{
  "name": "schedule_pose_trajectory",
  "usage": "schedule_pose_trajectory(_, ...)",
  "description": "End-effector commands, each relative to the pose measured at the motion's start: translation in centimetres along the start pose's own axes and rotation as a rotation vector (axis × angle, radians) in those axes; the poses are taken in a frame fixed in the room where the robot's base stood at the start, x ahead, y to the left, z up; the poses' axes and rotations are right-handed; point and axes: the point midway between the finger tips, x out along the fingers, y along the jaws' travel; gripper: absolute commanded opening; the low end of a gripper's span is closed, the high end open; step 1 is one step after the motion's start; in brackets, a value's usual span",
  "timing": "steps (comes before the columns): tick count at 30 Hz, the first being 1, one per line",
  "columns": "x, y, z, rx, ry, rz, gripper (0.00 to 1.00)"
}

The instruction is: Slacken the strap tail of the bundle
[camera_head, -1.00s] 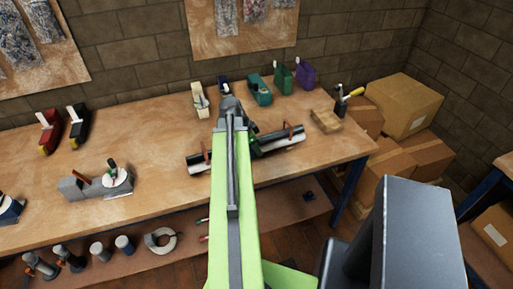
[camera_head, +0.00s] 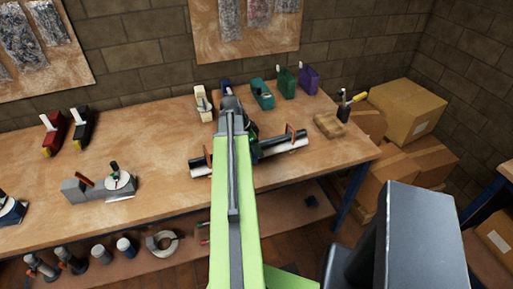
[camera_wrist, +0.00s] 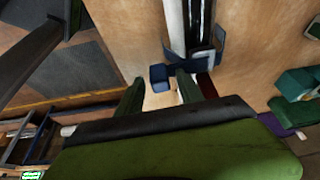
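The bundle of dark and pale rods (camera_head: 284,146) lies on the workbench, its middle hidden behind my arm in the head view. In the wrist view the bundle (camera_wrist: 176,22) runs down from the top edge, with a blue strap (camera_wrist: 207,46) around its near end. A small blue tab (camera_wrist: 160,74), which looks like the strap tail, shows left of the strap. My gripper (camera_wrist: 160,88) is open, its two green fingers apart on either side of the tab's lower end. I cannot tell whether they touch it. In the head view my arm hides most of the gripper.
Red uprights (camera_head: 291,132) stand at the bundle's ends. Several coloured holders, including a teal one (camera_head: 262,95), line the bench's back edge. A wooden block (camera_head: 328,125) lies to the right. A grey device (camera_head: 100,187) sits on the left; the bench (camera_head: 145,140) between is clear.

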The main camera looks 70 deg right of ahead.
Motion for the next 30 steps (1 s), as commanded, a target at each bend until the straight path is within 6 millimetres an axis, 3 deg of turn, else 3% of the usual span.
schedule_pose_trajectory(8, -0.1, 0.0, 0.0, 0.0, 0.0, 0.0, 0.45)
schedule_pose_trajectory(11, -1.0, 0.0, -0.1, 0.0, 0.0, 0.0, 0.45)
schedule_pose_trajectory(30, -15.6, 0.0, -0.3, -0.001, 0.0, -0.001, 0.45)
